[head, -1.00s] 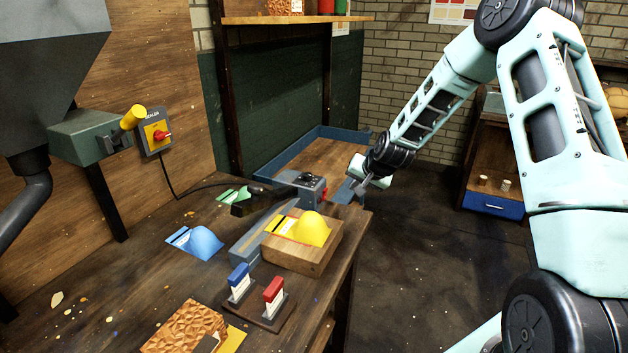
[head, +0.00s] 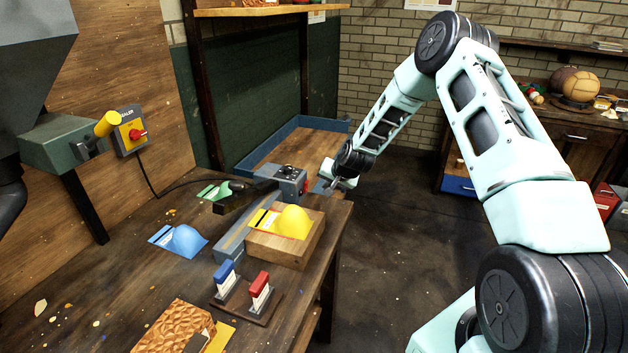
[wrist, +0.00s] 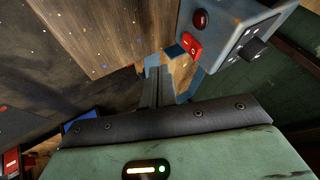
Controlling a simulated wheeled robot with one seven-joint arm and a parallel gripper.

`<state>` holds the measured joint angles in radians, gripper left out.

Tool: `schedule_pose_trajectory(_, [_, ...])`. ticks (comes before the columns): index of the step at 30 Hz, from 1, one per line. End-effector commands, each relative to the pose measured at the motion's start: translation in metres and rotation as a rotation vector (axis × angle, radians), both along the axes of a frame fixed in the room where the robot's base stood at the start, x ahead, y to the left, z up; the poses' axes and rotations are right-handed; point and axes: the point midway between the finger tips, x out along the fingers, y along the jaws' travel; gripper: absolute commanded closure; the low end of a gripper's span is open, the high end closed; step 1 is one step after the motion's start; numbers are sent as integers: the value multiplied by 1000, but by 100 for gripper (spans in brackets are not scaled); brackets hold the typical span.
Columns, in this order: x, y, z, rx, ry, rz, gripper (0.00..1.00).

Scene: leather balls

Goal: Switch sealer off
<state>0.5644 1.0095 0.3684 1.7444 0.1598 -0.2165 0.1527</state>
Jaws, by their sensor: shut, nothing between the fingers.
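The sealer (head: 287,178) is a grey box-ended machine with a long arm, on the far right part of the workbench. The wrist view shows its grey end box (wrist: 232,32) at upper right, with a red rocker switch (wrist: 192,46) and a dark red round lamp (wrist: 200,20). A wall box (head: 131,130), labelled as the sealer's, carries a red rotary knob (head: 137,134) on a yellow plate. My gripper (head: 326,182) is just right of the sealer's end box, apart from it. In the wrist view its fingers (wrist: 154,74) are together and empty, below and left of the switch.
A wooden block (head: 290,250) with a yellow pouch (head: 292,222) stands before the sealer. A blue pouch (head: 183,240), a stamp rack (head: 246,300) and a blue-edged tray (head: 252,160) share the bench. A black cable links wall box and sealer. Floor right of the bench is clear.

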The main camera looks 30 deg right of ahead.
Motion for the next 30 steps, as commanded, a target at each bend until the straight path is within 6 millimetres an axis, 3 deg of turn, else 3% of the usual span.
schedule_pose_trajectory(5, [18,1,-21,1,2,0,100])
schedule_pose_trajectory(13, [44,22,-14,-1,0,2,100])
schedule_pose_trajectory(26, [47,24,-15,0,1,0,100])
schedule_pose_trajectory(30, [39,27,-13,-12,16,3,100])
